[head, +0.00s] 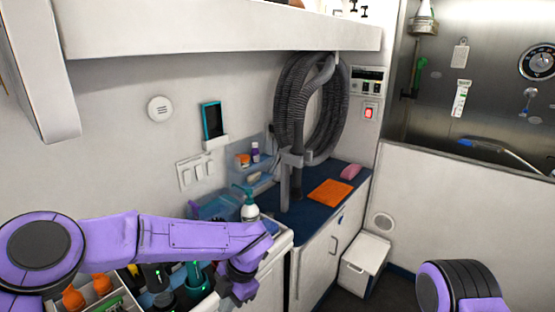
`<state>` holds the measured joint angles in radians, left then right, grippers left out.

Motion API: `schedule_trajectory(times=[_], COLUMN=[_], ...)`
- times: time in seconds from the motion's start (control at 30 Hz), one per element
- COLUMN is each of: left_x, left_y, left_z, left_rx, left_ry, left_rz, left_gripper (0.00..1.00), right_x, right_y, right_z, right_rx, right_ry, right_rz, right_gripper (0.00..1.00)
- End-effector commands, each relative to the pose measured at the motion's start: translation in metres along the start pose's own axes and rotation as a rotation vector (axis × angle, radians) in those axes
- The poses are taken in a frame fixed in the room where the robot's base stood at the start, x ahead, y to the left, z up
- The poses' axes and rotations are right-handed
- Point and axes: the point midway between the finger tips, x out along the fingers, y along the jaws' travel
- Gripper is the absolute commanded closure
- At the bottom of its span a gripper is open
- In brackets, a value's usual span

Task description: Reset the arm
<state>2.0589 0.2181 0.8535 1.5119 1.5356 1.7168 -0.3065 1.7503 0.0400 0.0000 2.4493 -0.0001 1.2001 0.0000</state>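My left arm comes in from the left, purple with black joints, and reaches across the counter. Its end, where my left gripper (243,284) is, points down beside the drawer or tray of tools. The fingers cannot be made out, so I cannot tell whether they are open or shut. Part of my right arm shows at the bottom right as a black ribbed joint and purple link. My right gripper is out of the frame.
A white pump bottle (250,208) stands just behind my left forearm. An orange cloth (330,193) and a pink item (351,171) lie on the blue counter (300,219). A coiled grey hose (291,110) hangs above. A white bin (364,264) stands on the floor.

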Motion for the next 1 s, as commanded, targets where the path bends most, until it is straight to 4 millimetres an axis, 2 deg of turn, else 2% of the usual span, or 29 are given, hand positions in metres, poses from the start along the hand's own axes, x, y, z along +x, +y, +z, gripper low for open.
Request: schedule_trajectory(times=[0.27, 0.43, 0.53, 0.63, 0.7, 0.8, 0.9, 1.0], left_x=[0.095, 0.177, 0.238, 0.291, 0.312, 0.325, 0.328, 0.329], left_y=[0.007, 0.005, -0.010, -0.042, -0.068, -0.097, -0.113, -0.117], left_z=[-0.020, -0.049, -0.085, -0.141, -0.177, -0.216, -0.234, -0.238], left_rx=[0.195, 0.477, 0.791, 1.188, 1.402, 1.589, 1.672, 1.692], left_ry=[0.095, 0.149, 0.162, 0.129, 0.081, 0.022, -0.012, -0.024], left_rz=[0.270, 0.481, 0.588, 0.610, 0.567, 0.495, 0.452, 0.442], left_gripper=[1.00, 1.00, 1.00, 1.00, 1.00, 1.00, 1.00, 1.00], right_x=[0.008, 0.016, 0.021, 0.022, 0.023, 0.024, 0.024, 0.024], right_y=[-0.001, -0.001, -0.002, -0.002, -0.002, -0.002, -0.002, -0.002], right_z=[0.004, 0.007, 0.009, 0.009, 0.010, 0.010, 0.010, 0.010], right_rx=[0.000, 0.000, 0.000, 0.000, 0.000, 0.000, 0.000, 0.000], right_ry=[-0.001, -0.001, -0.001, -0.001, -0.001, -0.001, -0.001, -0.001], right_rz=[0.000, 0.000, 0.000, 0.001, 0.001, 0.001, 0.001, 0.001], right_gripper=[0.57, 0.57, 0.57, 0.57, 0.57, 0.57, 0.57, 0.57])
